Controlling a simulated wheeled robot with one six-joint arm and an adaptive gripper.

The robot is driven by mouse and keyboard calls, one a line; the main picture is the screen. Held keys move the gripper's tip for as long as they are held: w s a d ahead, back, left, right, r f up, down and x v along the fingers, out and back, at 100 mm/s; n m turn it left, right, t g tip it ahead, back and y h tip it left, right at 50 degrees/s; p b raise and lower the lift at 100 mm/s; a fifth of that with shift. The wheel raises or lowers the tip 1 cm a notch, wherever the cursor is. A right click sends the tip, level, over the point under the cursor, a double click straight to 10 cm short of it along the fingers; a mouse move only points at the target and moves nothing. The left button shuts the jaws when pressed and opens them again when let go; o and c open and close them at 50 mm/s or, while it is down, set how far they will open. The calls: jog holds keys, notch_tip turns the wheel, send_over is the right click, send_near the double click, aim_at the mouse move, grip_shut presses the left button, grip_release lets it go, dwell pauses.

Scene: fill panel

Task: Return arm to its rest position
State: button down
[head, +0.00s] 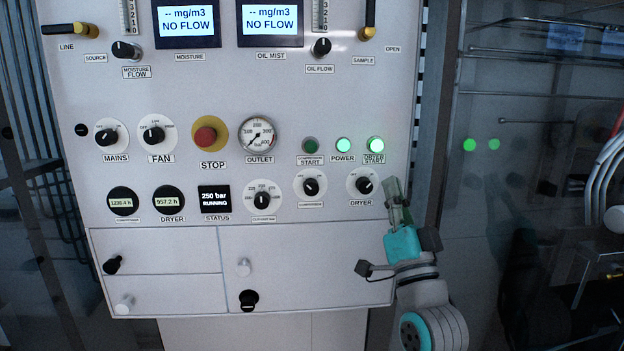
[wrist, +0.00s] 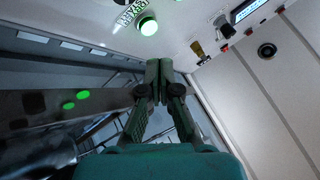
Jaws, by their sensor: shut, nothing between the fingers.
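A lit green button (wrist: 148,26) shows beyond the fingertips there. I cannot tell whether the fingers touch the panel.
The panel carries a red STOP button (head: 205,136), an OUTLET gauge (head: 257,135) and several knobs. Pipes and cables (head: 601,175) stand at the right. Darker space lies right of the panel edge.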

jog(key=s+f+n+g+h, duration=0.15)
jog(key=s+f, duration=0.45)
jog(key=f, duration=0.6)
jog(key=s+f+g, duration=0.2)
jog(key=s+f, duration=0.4)
jog(key=f, duration=0.5)
jog(key=s+f+g+h, duration=0.15)
jog(key=s+f, duration=0.45)
jog(key=f, duration=0.6)
jog(key=s+f+n+g, duration=0.1)
jog(key=s+f+g, duration=0.1)
jog(key=s, duration=0.8)
jog(key=s+f+n+g, duration=0.2)
jog(key=s+f, duration=0.2)
jog(key=s, duration=0.7)
jog(key=s+f+n+g, duration=0.1)
jog(key=s+f+g, duration=0.1)
jog(key=s, duration=0.9)
jog(key=shift+a+f+n+y, duration=0.15)
jog(key=shift+f+n+y, duration=0.2)
jog(key=shift+f, duration=0.5)
